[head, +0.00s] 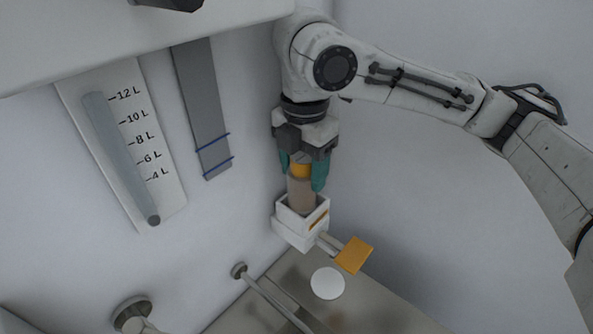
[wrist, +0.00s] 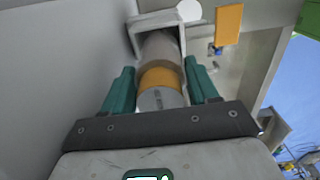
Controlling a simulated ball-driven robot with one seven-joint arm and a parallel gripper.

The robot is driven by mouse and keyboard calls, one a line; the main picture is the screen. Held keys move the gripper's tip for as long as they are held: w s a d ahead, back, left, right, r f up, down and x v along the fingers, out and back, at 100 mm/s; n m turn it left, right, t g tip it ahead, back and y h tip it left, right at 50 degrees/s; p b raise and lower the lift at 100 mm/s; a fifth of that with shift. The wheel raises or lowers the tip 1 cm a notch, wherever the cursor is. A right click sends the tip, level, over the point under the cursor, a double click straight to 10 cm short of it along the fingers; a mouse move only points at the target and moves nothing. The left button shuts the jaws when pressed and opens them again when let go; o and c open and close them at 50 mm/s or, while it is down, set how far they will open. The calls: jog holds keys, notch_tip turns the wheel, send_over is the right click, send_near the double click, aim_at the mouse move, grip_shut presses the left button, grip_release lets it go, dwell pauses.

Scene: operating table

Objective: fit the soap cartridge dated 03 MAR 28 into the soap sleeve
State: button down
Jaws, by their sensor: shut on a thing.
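The soap cartridge (head: 301,193) is a brownish cylinder with an orange band near its top. My gripper (head: 304,176), with teal fingers, is shut on it around the band. The cartridge is upright, its lower part inside the open top of the white, square soap sleeve (head: 290,234) on the wall. In the wrist view the cartridge (wrist: 160,50) runs from between my fingers (wrist: 162,88) into the sleeve's white frame (wrist: 183,36). I cannot read a date on it. How deep it sits is hidden by the sleeve's walls.
An orange lever paddle (head: 354,255) sticks out from the sleeve's front. Below lies a metal surface with a white disc (head: 327,283). A pipe fitting (head: 239,270) is on the wall. A litre gauge (head: 122,158) and a grey strip (head: 203,110) hang at the left.

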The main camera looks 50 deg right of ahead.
jog(key=shift+r, duration=0.1)
jog(key=c, duration=0.6)
grip_release()
jog(key=shift+f, duration=0.2)
jog(key=shift+o, duration=0.2)
jog(key=shift+r, duration=0.1)
notch_tip(320, 180, up, 12)
jog(key=shift+d+r, duration=0.1)
